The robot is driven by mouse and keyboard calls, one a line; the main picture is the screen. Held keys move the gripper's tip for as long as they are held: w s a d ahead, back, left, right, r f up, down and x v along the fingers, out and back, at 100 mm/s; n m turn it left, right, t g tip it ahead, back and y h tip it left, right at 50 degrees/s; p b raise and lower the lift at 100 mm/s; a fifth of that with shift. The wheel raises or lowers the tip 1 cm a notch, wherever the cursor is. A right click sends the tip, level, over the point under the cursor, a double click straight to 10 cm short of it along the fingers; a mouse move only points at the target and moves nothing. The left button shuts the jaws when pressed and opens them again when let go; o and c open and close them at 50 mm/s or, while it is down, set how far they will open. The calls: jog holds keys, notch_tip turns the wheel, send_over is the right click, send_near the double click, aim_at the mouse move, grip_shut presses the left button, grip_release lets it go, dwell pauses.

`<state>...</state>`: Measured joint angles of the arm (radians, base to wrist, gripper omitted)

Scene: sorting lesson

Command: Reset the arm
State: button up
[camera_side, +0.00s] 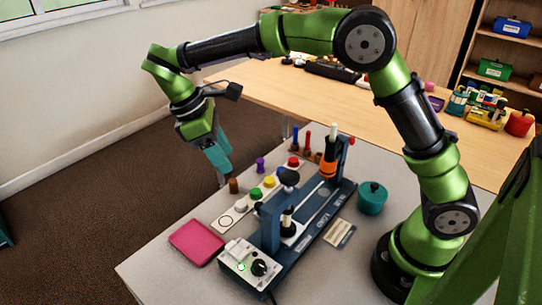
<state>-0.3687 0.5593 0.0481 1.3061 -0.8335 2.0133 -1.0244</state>
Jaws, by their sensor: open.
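My gripper (219,168) hangs at the left end of my green and black arm, over the table's far left edge. Its teal fingers point down and stay above the table. The gripper is open, and I see nothing held in it. A small brown peg (233,186) appears just below and to the right of the fingertips. I cannot tell the exact gap between them.
A light table (180,271) carries a blue apparatus (271,225) with a control box (238,262), a pink tray (197,242), a strip of coloured knobs (226,221), a teal pot (372,197) and a card (339,233). A wooden bench (262,82) stands behind. Open floor lies left.

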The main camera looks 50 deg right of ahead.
jog(key=shift+w+a+r, duration=0.15)
jog(key=shift+r, duration=0.3)
jog(key=s+d+r+m+t+y, duration=0.2)
jog(key=s+d+m+t, duration=0.3)
jog(key=s, duration=0.3)
jog(key=s+d+r+m+t+y, duration=0.3)
jog(key=s+d+m+t, duration=0.2)
jog(key=s+m, duration=0.3)
jog(key=shift+s+d, duration=0.35)
jog(key=shift+d, duration=0.05)
